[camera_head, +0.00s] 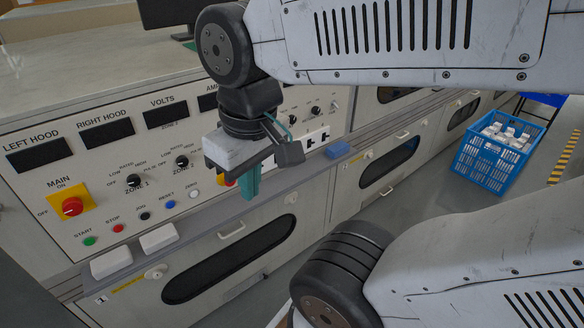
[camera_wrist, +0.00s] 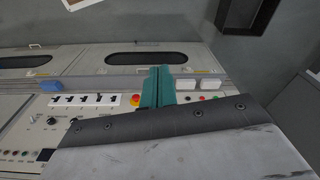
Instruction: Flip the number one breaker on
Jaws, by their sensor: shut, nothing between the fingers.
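The breaker strip is a white row of several black switches on the sloped console panel (camera_head: 95,165). It shows in the wrist view (camera_wrist: 86,106), left of the fingers; in the head view (camera_head: 312,140) my gripper partly hides it. Which switch is number one, and their on or off positions, are too small to tell. My gripper (camera_head: 250,184) has teal fingers, shut and empty, pointing down in front of the panel at the left end of the strip. In the wrist view the shut fingers (camera_wrist: 157,87) stand to the right of the strip, apart from the switches.
A red-and-yellow MAIN knob (camera_head: 72,206), zone knobs and small buttons sit left on the panel. White blocks (camera_head: 158,237) and a blue block (camera_head: 337,149) lie on the ledge. A blue crate (camera_head: 495,160) stands on the floor at right. Oven doors (camera_head: 230,258) are below.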

